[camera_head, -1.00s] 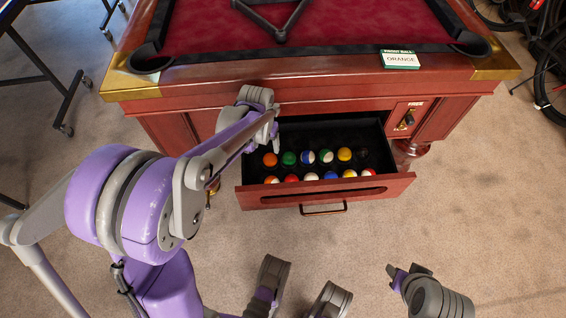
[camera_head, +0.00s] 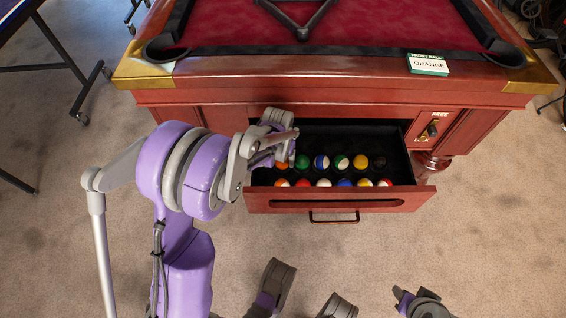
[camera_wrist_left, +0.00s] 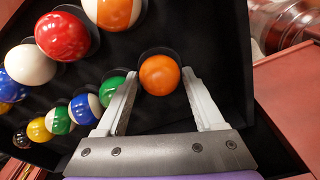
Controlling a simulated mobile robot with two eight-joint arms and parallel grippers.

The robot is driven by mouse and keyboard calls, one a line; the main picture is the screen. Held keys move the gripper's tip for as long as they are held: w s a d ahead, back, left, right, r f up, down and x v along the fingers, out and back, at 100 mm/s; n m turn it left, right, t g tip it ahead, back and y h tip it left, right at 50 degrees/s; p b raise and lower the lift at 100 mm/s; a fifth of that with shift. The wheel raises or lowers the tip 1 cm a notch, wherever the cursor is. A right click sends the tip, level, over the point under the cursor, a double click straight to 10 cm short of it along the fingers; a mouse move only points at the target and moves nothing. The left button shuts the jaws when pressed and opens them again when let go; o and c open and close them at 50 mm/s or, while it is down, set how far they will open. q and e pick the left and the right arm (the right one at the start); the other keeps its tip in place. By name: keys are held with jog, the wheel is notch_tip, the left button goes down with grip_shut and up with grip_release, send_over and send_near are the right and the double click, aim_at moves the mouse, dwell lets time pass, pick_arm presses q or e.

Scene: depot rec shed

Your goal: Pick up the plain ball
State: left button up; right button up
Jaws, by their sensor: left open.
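The plain orange ball (camera_wrist_left: 159,75) sits in the open black-lined drawer (camera_head: 290,204), at the left end of its back row. It also shows in the head view (camera_head: 281,164), partly covered by my gripper. My left gripper (camera_wrist_left: 160,92) is open, with its two pale fingers on either side of the orange ball. I cannot tell whether they touch it. In the head view the left gripper (camera_head: 288,154) reaches down into the drawer's left end.
Two rows of balls fill the drawer; a green ball (camera_wrist_left: 113,90) is close beside one finger, and an orange-striped ball (camera_wrist_left: 113,10) lies in the front row. The pool table (camera_head: 290,93) overhangs the drawer's back. A card reading ORANGE (camera_head: 428,64) lies on its rim.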

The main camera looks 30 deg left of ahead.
pick_arm(q)
jog(key=c, duration=1.1)
jog(key=shift+r, duration=0.1)
